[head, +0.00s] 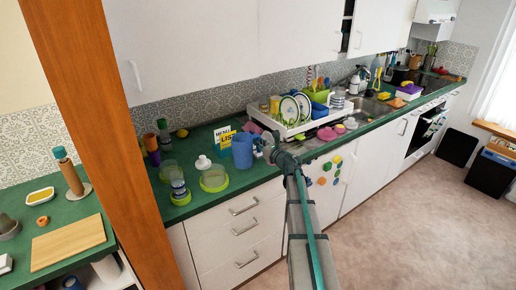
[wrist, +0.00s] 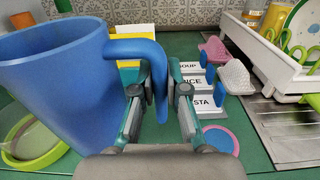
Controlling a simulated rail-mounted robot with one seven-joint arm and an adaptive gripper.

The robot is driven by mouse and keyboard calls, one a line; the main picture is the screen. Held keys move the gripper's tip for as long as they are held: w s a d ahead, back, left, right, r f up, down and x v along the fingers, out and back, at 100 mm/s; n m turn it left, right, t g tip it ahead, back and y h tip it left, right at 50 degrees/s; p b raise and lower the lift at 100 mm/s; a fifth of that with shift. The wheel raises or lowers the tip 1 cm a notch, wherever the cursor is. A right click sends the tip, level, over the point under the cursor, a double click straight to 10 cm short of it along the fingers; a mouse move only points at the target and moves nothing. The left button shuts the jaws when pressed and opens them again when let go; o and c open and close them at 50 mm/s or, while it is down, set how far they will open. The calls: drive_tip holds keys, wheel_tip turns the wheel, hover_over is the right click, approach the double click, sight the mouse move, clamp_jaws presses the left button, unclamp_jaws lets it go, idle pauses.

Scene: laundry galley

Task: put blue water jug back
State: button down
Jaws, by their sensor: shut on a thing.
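The blue water jug (head: 243,152) stands upright at the green counter, left of the dish rack. In the wrist view the jug (wrist: 52,85) fills the left side, with its handle (wrist: 150,52) pointing right. My gripper (head: 267,149) reaches it from the right. In the wrist view my gripper (wrist: 160,90) is shut on the handle, one finger on each side of its hanging end. I cannot tell whether the jug's base touches the counter; its lower part is partly hidden by my gripper.
A white dish rack (head: 286,128) with plates stands to the right, before the sink.

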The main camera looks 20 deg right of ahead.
drive_tip(key=shift+w+d+f+p, duration=0.1)
drive_tip(key=shift+w+f+p, duration=0.2)
drive_tip(key=shift+f, duration=0.5)
drive_tip(key=shift+w+d+f+p, duration=0.15)
drive_tip(key=shift+f+p, duration=0.25)
drive_tip(key=shift+f, duration=0.45)
drive_tip(key=shift+w+a+f+p, duration=0.1)
drive_tip(key=shift+w+f+p, duration=0.25)
drive_tip(key=shift+f, duration=0.45)
drive_tip(key=shift+f, duration=0.15)
drive_tip(key=c, duration=1.2)
unclamp_jaws()
drive_tip(key=shift+s+d+r, duration=0.1)
drive_tip(key=shift+s+r, duration=0.05)
drive_tip(key=shift+r, duration=0.05)
drive_tip(key=s+d+b, duration=0.2)
drive_tip(key=s+b, duration=0.2)
drive_tip(key=s, duration=0.7)
drive_tip(key=shift+s, duration=0.35)
drive_tip(key=shift+d, duration=0.1)
